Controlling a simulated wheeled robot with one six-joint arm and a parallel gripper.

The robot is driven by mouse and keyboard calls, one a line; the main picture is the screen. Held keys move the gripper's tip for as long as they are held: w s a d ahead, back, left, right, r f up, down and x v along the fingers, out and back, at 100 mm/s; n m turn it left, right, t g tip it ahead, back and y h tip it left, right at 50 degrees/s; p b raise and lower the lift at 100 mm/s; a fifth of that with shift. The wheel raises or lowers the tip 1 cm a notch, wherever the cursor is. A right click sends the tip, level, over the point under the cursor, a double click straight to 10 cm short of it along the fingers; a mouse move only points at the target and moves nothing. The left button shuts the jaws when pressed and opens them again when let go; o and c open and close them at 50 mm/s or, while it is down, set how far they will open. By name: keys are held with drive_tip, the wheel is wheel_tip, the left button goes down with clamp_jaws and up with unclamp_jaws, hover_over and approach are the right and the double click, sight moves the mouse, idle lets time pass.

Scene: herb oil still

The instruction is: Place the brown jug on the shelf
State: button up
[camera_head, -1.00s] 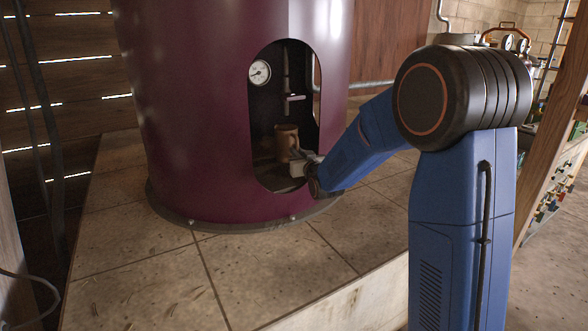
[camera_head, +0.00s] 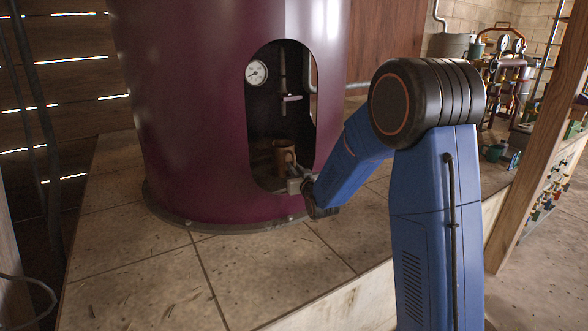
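The brown jug (camera_head: 281,153) is upright inside the arched opening of the purple still, below a small tap (camera_head: 290,98). Its handle side faces right, toward my gripper. My gripper (camera_head: 292,173) is at the lower right edge of the opening, just below and right of the jug. The fingers are small and partly merge with the jug's lower right side, so I cannot tell whether they touch it or are open or shut. The jug's base is hard to make out in the dark. I cannot make out a clear shelf.
The purple still (camera_head: 190,120) stands on a tiled platform (camera_head: 130,270); the opening's rim is close around my gripper. A round gauge (camera_head: 257,73) is inside. The front tiles are clear.

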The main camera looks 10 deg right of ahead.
drive_tip(key=o, duration=0.4)
drive_tip(key=shift+c, duration=0.2)
drive_tip(key=shift+r, duration=0.15)
drive_tip(key=s+d, duration=0.1)
drive_tip(key=s, duration=1.1)
drive_tip(key=shift+d, duration=0.25)
drive_tip(key=s+d+g, duration=0.1)
drive_tip(key=s+g, duration=0.3)
drive_tip(key=s, duration=1)
drive_tip(key=s+d+m+g+h, duration=0.1)
drive_tip(key=s+g, duration=0.3)
drive_tip(key=s, duration=1.1)
drive_tip(key=s+d+g+h, duration=0.1)
drive_tip(key=s+d+g, duration=0.2)
drive_tip(key=s, duration=1.2)
drive_tip(key=shift+s+d+g, duration=0.2)
drive_tip(key=shift+g, duration=0.8)
